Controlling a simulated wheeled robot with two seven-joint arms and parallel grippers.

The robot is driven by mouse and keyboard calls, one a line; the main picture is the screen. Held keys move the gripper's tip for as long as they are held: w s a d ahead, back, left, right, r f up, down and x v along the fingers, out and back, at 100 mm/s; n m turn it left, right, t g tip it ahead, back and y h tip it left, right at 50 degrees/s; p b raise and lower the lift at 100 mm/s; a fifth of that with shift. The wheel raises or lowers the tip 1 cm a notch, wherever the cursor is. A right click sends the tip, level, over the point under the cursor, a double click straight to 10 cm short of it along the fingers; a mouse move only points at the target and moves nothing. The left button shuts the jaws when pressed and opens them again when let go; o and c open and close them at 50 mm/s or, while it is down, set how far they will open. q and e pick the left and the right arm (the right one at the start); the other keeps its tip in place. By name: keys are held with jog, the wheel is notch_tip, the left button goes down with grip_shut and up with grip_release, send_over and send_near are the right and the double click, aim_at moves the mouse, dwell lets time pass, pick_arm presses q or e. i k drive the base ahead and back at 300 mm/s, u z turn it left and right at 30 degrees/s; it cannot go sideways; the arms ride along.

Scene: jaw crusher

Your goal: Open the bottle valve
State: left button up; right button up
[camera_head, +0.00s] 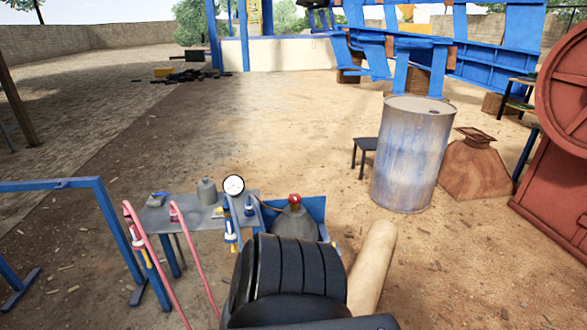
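A grey bottle (294,223) with a rounded shoulder stands beyond the black ribbed shape in the lower middle. A red valve knob (295,199) sits on its top. The lower part of the bottle is hidden by the black shape. Whether the valve is open or closed cannot be told. Neither of my grippers can be made out in the head view.
A black ribbed shape (290,278) and a pale cylinder (373,265) fill the near middle. Left of the bottle are a white dial gauge (233,184), a small table (168,219) and pink hoses (153,255). A metal drum (410,160) stands right; open ground lies beyond.

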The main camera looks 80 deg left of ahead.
aim_at(295, 199)
jog(key=u, duration=0.75)
jog(key=i, duration=0.85)
jog(key=u, duration=1)
